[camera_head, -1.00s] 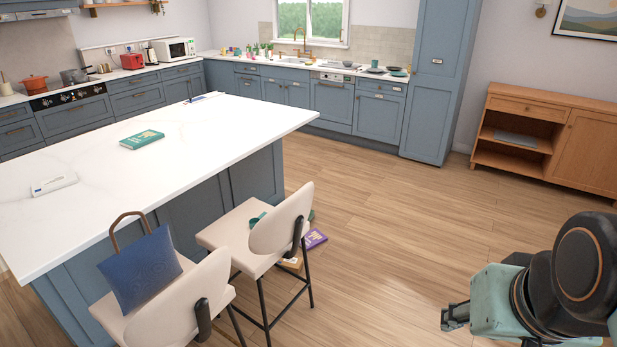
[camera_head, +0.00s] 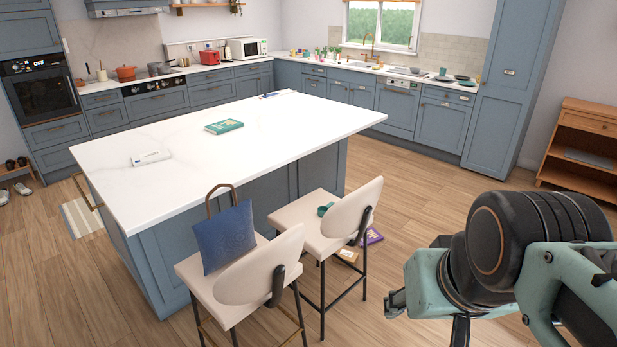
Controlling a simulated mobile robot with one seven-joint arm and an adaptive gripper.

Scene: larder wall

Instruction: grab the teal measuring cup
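A small teal cup-like item (camera_head: 325,209), which looks like the measuring cup, lies on the seat of the right-hand bar stool (camera_head: 292,216). The stool's rounded backrest stands close to its right. My gripper (camera_head: 394,302) is at the lower right, over the floor, to the right of the stools and well apart from the cup. Its fingers are small and seen side-on, so I cannot tell whether they are open or shut. Nothing visible is held.
A second stool (camera_head: 262,262) bears a blue bag (camera_head: 225,238). The white island (camera_head: 180,170) stands behind both, with a teal book (camera_head: 224,126) on top. A purple book (camera_head: 373,236) lies on the floor by the stools.

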